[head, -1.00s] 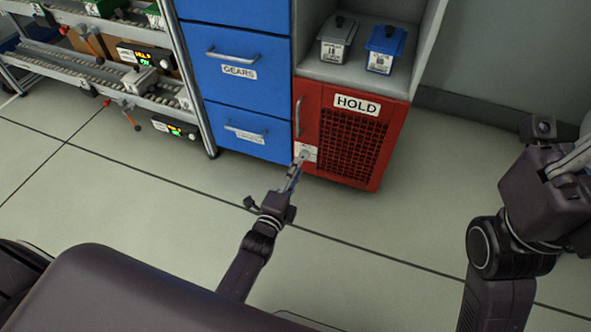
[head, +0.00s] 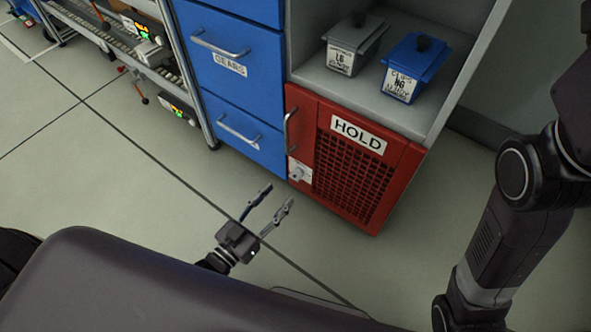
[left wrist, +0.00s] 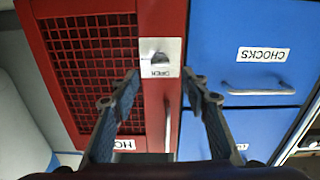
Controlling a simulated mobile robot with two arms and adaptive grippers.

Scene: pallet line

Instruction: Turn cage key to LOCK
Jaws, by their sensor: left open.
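The red cage (head: 326,193) marked HOLD has a closed mesh door. A pale lock plate (head: 299,171) with a small grey key sits at the left of the door, below the handle. In the left wrist view, upside down, the key (left wrist: 160,58) is on its plate (left wrist: 174,48) beside the word OPEN. I cannot tell its exact turn. My left gripper (head: 279,194) is open and empty, apart from the plate and in front of it. Its spread fingers (left wrist: 161,79) point toward the plate in the left wrist view. My right gripper is out of view.
Blue drawers (head: 237,107) with bar handles stand left of the cage. A grey-lidded bin (head: 341,62) and a blue bin (head: 400,84) sit on the shelf above. A roller rack (head: 135,48) is farther left. The floor in front is clear.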

